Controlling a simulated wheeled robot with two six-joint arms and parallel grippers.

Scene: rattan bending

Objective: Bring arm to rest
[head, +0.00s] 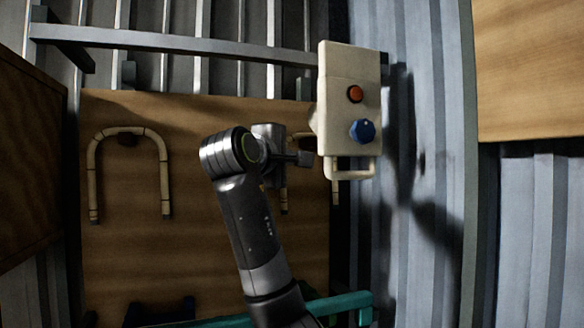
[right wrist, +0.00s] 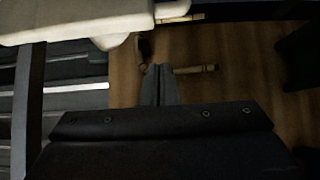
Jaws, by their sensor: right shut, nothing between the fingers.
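My right arm comes in from the bottom of the head view, and its gripper (head: 303,158) is beside the lower left of a cream control box (head: 338,75). I cannot tell whether they touch. In the right wrist view the fingers (right wrist: 158,84) are together and empty, and the pale box (right wrist: 75,18) shows at the upper left. The box has a red button (head: 355,93), a blue knob (head: 362,131) and a handle at its lower end. My left gripper is not in view.
A bent U-shaped rattan piece (head: 130,133) is on the wooden board (head: 110,270) at left. Another rattan piece is partly hidden behind my gripper. A grey metal bar (head: 180,42) crosses above the board. A teal bar (head: 335,304) lies at the bottom.

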